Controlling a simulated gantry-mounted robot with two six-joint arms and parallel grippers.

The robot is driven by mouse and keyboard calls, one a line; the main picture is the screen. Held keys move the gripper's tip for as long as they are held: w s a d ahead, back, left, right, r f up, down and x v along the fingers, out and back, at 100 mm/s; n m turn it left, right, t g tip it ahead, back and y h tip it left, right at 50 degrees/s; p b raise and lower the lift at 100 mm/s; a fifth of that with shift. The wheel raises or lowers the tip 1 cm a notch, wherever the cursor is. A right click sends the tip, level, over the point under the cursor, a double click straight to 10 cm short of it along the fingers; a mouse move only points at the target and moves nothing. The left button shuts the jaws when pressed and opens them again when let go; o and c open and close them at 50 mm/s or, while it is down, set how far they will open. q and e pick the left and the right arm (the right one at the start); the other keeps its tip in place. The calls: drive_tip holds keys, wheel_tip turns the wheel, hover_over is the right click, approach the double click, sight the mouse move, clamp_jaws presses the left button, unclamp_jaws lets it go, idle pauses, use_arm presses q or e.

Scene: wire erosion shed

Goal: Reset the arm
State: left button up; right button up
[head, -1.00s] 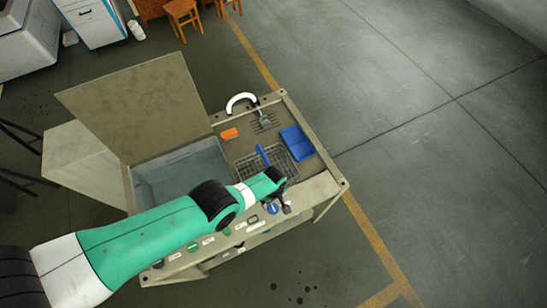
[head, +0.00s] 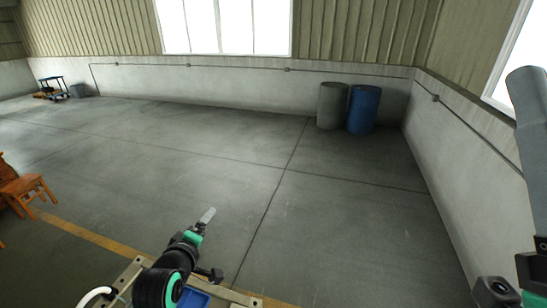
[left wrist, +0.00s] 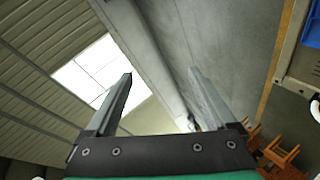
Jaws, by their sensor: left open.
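My left gripper (head: 207,216) is raised above the bench, pointing away, in the lower middle of the head view. In the left wrist view its two grey fingers (left wrist: 160,82) are wide apart with nothing between them. The forearm stands over the bench top (head: 238,297), of which only the far edge shows. A blue tray (head: 195,298) on the bench is partly hidden behind the arm; its corner also shows in the left wrist view (left wrist: 311,32). My right gripper is not seen.
A white curved handle (head: 95,296) is left of the arm. A wooden stool (head: 28,188) stands at the left. A grey drum (head: 331,106) and a blue drum (head: 363,110) stand by the far wall. The floor between is clear.

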use_arm(q)
drive_tip(key=s+d+r+m+t, duration=0.1)
drive_tip(key=s+r+m+t, duration=0.3)
drive_tip(key=r, duration=1.1)
drive_tip(key=s+r+m+t, duration=0.1)
drive_tip(key=s+r+t, duration=0.45)
drive_tip(key=r, duration=0.85)
drive_tip(key=s+r+m+t, duration=0.2)
drive_tip(key=s+r+m, duration=0.2)
drive_tip(key=s+r, duration=0.2)
drive_tip(key=s+r+m+t+h, duration=0.1)
drive_tip(key=s+r+m, duration=0.3)
drive_tip(key=s, duration=0.7)
wheel_tip(320, 180, up, 2)
drive_tip(key=shift+s+a+r+t+h, duration=0.15)
drive_tip(key=shift+a+t+h, duration=0.15)
drive_tip(key=shift+t, duration=0.55)
